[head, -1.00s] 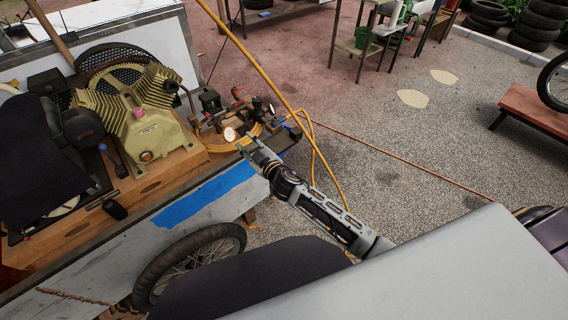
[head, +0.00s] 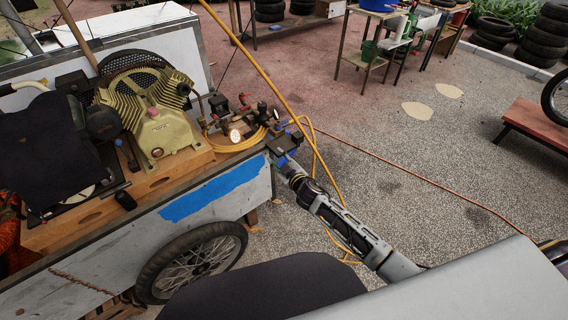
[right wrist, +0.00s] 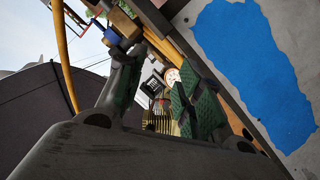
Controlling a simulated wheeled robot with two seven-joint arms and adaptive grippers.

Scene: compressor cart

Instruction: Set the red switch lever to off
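The compressor (head: 158,130) stands on the cart, with a fittings group at its right end. There, a black switch box (head: 219,104) and a white-faced gauge (head: 235,135) show. A small reddish part (head: 243,98) beside them may be the red lever; its position is too small to tell. My right gripper (head: 281,150) is at the cart's right end corner, right of the gauge and apart from it. In the right wrist view its green-padded fingers are spread with nothing between them, and the gauge (right wrist: 172,76) shows beyond. My left gripper is out of view.
A yellow hose (head: 262,75) hangs down close beside my right gripper and lies coiled around the fittings. The cart's side with blue paint (head: 212,193) and its wheel (head: 192,262) are below. Open gravel floor lies to the right.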

